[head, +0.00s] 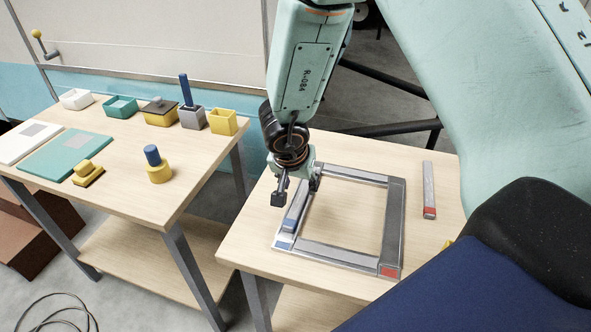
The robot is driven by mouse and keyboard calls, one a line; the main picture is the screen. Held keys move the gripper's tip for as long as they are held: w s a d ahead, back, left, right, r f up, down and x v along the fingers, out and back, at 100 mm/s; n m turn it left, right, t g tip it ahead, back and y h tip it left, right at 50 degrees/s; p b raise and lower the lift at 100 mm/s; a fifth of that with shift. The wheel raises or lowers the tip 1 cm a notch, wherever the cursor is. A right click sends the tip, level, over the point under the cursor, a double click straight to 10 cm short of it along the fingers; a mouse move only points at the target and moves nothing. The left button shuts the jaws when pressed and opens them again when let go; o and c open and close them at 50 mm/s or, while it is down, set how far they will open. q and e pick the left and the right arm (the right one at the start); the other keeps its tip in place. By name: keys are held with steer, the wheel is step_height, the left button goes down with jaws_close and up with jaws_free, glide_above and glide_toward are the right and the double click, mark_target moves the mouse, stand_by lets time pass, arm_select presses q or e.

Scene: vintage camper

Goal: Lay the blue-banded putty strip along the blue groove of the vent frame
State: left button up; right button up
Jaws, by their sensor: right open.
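The vent frame (396,225) is a grey square frame lying flat on the right table, with a blue mark at its near left corner and a red mark at its near right corner. A grey strip with a bluish near end, apparently the blue-banded putty strip (293,216), lies along the frame's left side. I cannot tell whether it is fully seated in the groove. My right gripper (297,191) is open just above the strip's far part, with a finger on either side; the wrist hides part of the frame's far left corner. My left gripper is not in view.
A grey strip with a red end (429,190) lies right of the frame. The left table (120,180) holds small boxes, a teal board (66,154), a yellow block (88,173) and a blue-topped yellow piece (158,170). A gap separates the tables.

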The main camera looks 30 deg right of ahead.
steer(key=v, duration=0.8)
steer(key=shift+s+r, duration=0.15)
steer(key=shift+r, duration=0.05)
